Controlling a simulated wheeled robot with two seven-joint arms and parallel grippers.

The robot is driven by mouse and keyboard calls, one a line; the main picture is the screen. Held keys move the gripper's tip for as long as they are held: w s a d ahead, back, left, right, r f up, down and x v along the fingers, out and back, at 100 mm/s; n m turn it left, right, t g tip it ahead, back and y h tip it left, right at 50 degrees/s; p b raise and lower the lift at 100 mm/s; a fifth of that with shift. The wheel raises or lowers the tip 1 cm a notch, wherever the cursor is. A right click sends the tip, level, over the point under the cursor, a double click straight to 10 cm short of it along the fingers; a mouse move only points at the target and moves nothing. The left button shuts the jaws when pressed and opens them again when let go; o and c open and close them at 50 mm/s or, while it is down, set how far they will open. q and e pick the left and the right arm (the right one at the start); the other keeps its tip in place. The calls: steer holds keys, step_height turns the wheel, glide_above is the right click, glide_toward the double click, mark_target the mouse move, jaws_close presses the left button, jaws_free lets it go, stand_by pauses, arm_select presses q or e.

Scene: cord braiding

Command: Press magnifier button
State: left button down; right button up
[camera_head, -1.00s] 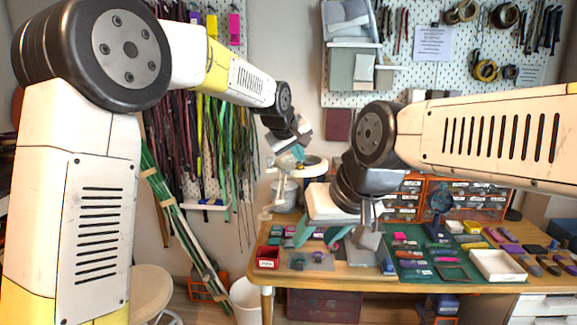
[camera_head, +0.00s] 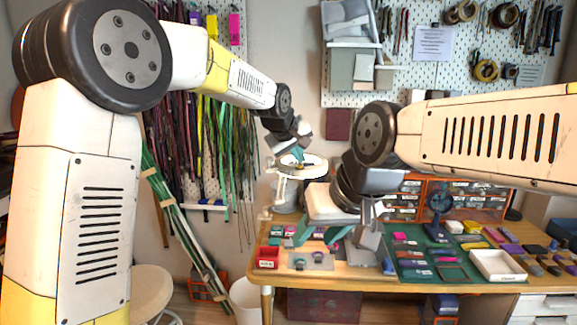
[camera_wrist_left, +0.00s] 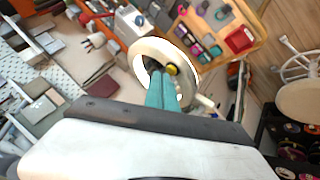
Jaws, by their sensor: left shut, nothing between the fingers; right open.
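The magnifier (camera_head: 316,170) is a white ring head on a clamped arm at the left end of the table. In the left wrist view its white ring (camera_wrist_left: 143,47) has a bright inner rim and a small yellow button (camera_wrist_left: 172,69). My left gripper (camera_head: 298,154) is shut and empty, with its teal fingertips at the ring. In the left wrist view the closed fingertips (camera_wrist_left: 160,76) appear just beside the button; I cannot tell whether they touch it. My right gripper (camera_head: 323,237) is open and empty above the table's left part.
The wooden table (camera_head: 350,281) holds a red bin (camera_head: 267,258), a green mat (camera_head: 412,277) with small parts, and a white tray (camera_head: 497,266). Drawer units stand behind. Cords hang on the pegboard to the left. A white bucket (camera_head: 246,300) stands on the floor.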

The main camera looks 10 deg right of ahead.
arm_select(q)
steer(key=shift+r, duration=0.25)
step_height(320, 180, up, 6)
stand_by(0.6)
steer(key=s+a+y, duration=0.1)
steer(key=s+a, duration=0.3)
steer(key=a, duration=0.3)
steer(key=s+a+m, duration=0.1)
steer(key=s+a, duration=0.4)
steer(key=a, duration=0.3)
steer(key=s+a+y, duration=0.1)
steer(key=s+a, duration=0.3)
steer(key=a, duration=0.3)
steer(key=s+a+f, duration=0.3)
steer(key=s, duration=0.3)
steer(key=s+a+f+m+g, duration=0.1)
steer(key=s+a+f, duration=0.3)
steer(key=s, duration=0.3)
steer(key=s+a+f+y, duration=0.1)
steer(key=s+a+f, duration=0.2)
steer(key=s, duration=0.3)
steer(key=shift+s+a+f+m, duration=0.15)
steer(key=shift+a+f+m, duration=0.15)
steer(key=shift+f+m, duration=0.15)
